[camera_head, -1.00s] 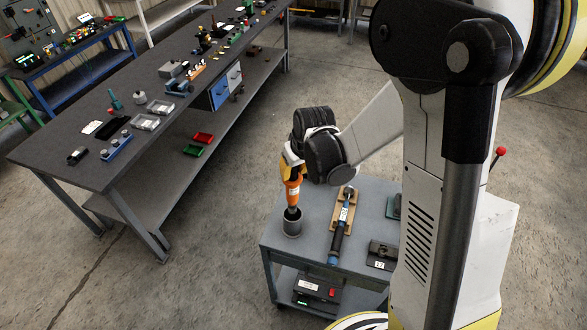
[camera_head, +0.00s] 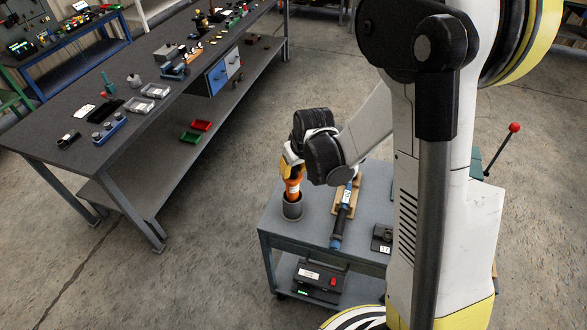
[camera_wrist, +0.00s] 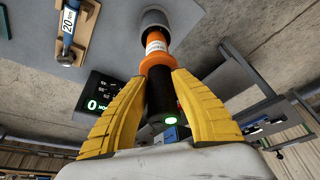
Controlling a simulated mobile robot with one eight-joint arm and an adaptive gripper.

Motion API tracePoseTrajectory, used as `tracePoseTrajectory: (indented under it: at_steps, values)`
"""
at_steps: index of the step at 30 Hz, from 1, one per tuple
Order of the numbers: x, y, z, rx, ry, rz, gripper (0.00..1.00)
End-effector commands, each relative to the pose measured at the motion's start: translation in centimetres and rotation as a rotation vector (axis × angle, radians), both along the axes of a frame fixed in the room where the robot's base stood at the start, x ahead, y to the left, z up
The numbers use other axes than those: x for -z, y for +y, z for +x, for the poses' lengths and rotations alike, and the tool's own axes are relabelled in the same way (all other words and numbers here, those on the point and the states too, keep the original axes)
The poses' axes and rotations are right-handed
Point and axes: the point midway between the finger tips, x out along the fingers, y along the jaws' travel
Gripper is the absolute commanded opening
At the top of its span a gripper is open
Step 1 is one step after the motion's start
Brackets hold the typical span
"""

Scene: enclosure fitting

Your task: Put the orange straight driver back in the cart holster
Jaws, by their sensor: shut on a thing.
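The orange straight driver (camera_head: 293,188) stands about upright over the cart's left corner. Its lower end is inside the grey cup-shaped holster (camera_head: 292,210) on the cart (camera_head: 315,226). My gripper (camera_head: 291,166) is at the driver's upper part. In the wrist view, the two yellow fingers of my gripper (camera_wrist: 160,95) are shut on the driver's dark upper body, with a green light on its end. The driver's orange part (camera_wrist: 156,55) leads into the holster (camera_wrist: 155,17). How deep its tip sits is hidden by the holster wall.
A long blue-and-black tool (camera_head: 343,215) lies in a wooden cradle right of the holster. A dark box (camera_head: 318,281) sits on the cart's lower shelf. A long workbench (camera_head: 150,128) with small parts stands to the left, with open floor between.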

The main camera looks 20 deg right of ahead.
Motion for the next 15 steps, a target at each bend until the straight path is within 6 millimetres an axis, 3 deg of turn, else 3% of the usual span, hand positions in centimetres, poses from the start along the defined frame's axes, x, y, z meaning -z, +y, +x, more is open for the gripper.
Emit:
tracePoseTrajectory:
  at_steps: [4,14,15]
  values:
    - [1.05,0.0,0.03,0.0,-0.001,0.0,0.0]
    - [1.12,0.0,0.02,0.0,-0.001,0.0,0.0]
    - [1.12,0.0,0.02,0.0,-0.001,0.0,0.36]
